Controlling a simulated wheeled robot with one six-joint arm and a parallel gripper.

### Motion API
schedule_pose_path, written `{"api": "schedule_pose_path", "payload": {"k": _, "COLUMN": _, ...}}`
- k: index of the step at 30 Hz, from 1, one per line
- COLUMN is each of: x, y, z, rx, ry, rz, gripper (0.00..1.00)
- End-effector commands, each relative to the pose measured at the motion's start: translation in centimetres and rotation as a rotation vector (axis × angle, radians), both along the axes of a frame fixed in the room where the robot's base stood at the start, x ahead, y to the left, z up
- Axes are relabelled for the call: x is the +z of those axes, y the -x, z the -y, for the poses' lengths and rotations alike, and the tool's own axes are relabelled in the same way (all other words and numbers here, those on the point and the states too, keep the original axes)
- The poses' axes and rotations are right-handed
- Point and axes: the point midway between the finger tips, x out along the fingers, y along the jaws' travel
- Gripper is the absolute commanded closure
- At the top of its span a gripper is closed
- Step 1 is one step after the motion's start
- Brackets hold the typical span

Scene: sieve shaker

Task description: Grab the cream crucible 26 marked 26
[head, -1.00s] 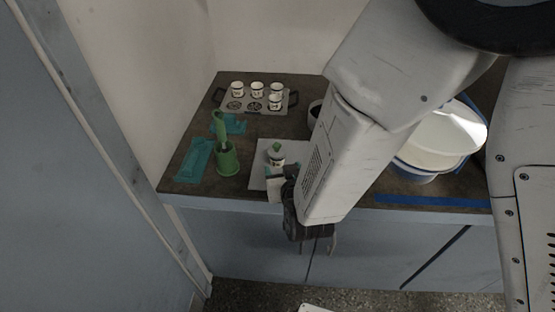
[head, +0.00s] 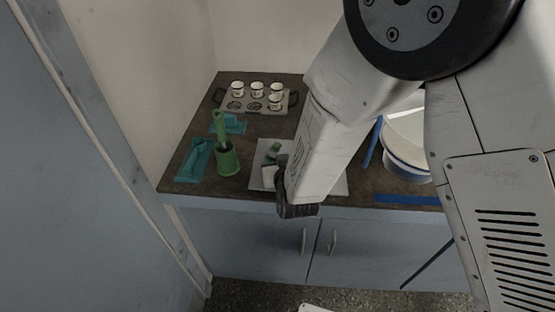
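Several small cream crucibles with dark marks stand in the holes of a grey rack (head: 240,105) at the back left of the counter. One is at the left (head: 237,89), and another stands in the front row at the right (head: 275,102). The marks are too small to read, so I cannot tell which is 26. My dark gripper (head: 284,188) hangs over the front of a pale square sheet (head: 259,157), well in front of the rack. The fingers are hard to make out.
A green holder (head: 228,160) with a green-handled tool stands left of the sheet. Teal cloths (head: 194,161) lie at the left. A large white and blue pan (head: 405,160) stands at the right, partly behind my arm. Blue tape (head: 400,200) runs along the front edge.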

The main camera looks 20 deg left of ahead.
Motion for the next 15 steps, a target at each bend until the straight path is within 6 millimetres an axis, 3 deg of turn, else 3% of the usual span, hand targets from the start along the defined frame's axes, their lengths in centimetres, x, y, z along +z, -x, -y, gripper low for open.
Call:
{"api": "schedule_pose_path", "payload": {"k": 1, "x": 0.0, "y": 0.01, "z": 0.0, "rx": 0.0, "ry": 0.0, "rz": 0.0, "gripper": 0.73}}
{"api": "schedule_pose_path", "payload": {"k": 4, "x": 0.01, "y": 0.01, "z": -0.01, "rx": 0.0, "ry": 0.0, "rz": 0.0, "gripper": 1.0}}
{"api": "schedule_pose_path", "payload": {"k": 15, "x": 0.11, "y": 0.01, "z": -0.02, "rx": 0.0, "ry": -0.001, "rz": 0.001, "gripper": 1.0}}
